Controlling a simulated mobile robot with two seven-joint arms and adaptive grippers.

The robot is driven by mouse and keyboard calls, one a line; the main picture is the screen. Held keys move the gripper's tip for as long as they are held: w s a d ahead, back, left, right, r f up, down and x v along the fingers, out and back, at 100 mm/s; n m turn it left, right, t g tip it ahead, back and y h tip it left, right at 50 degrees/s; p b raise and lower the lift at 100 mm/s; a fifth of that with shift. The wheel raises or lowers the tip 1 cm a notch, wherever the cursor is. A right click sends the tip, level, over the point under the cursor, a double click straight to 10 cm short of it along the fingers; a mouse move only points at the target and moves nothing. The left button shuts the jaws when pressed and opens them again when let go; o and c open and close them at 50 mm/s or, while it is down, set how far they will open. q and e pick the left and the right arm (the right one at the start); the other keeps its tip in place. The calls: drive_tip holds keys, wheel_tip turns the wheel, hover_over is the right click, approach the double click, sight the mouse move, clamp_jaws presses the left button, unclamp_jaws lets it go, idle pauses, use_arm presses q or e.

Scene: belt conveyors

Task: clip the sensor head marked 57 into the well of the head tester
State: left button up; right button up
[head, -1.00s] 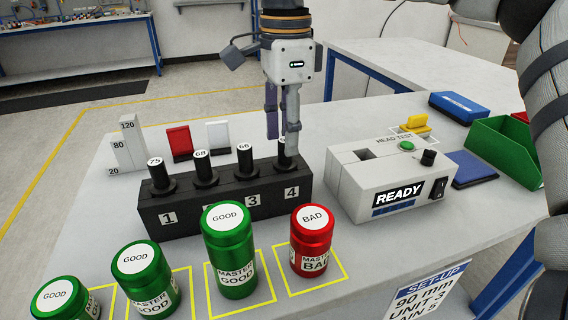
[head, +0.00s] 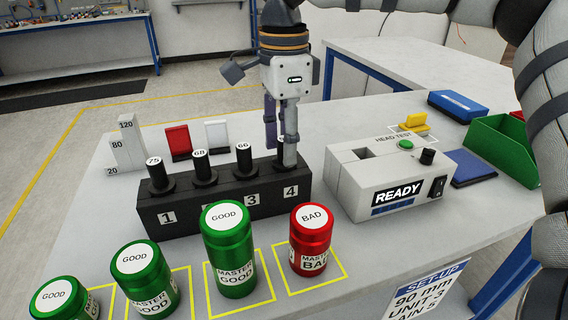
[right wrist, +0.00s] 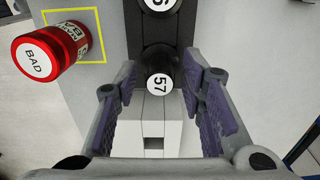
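The sensor head marked 57 (right wrist: 160,82) stands in slot 4 of the black rack (head: 222,205); in the head view a finger hides most of it. My right gripper (head: 281,150) points down over slot 4. In the right wrist view its fingers (right wrist: 160,72) are open, one on each side of head 57, with gaps showing between them and it. The white head tester (head: 345,184) stands right of the rack, its screen reading READY. Its dark square well (right wrist: 153,143) looks empty in the right wrist view. My left gripper is out of view.
Heads 75 (head: 155,178), 68 (head: 202,170) and 66 (head: 245,162) stand in slots 1 to 3. Green GOOD masters (head: 230,255) and a red BAD master (head: 311,245) stand in front. A green bin (head: 500,150) and a blue box (head: 459,105) are at right.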

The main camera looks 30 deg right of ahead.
clamp_jaws()
drive_tip(key=shift+r, duration=1.1)
idle(0.3)
drive_tip(key=shift+r, duration=3.15)
